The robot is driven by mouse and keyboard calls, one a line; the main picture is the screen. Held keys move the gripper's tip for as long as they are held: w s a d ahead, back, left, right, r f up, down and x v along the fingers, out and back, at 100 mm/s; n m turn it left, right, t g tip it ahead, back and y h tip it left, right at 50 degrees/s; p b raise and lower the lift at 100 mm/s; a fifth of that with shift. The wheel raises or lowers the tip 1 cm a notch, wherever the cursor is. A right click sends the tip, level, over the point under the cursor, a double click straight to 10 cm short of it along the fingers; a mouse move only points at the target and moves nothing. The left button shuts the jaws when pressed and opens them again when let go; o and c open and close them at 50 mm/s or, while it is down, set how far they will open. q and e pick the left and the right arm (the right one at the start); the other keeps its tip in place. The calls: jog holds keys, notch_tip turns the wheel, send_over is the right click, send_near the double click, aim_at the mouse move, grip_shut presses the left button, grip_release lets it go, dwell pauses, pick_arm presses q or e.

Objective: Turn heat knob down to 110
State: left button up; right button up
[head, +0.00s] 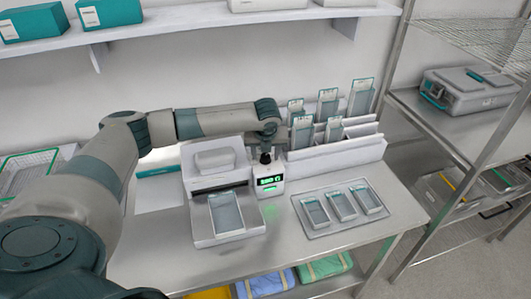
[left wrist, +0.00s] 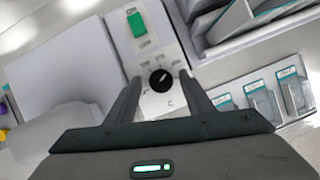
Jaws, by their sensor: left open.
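The heat knob (left wrist: 161,80) is a small black dial with a white pointer line, on the pale control panel of the sealing machine (head: 216,160). A green switch (left wrist: 137,24) sits on the same panel. My left gripper (left wrist: 160,77) is open, with one finger on each side of the knob; I cannot tell whether they touch it. In the head view the left gripper (head: 266,154) points down over the control box and hides the knob. The box's display (head: 270,181) shows green digits too small to read surely. My right gripper is out of view.
A pouch lies on the machine's front tray (head: 228,217). To the right, a tray (head: 318,233) holds several pouches, and a rack (head: 330,156) of upright pouches stands behind it. A metal shelf with a grey case (head: 468,90) is at the right. The table front is clear.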

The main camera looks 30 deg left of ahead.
pick_arm(q)
jog(key=shift+c, duration=0.6)
jog(key=c, duration=0.9)
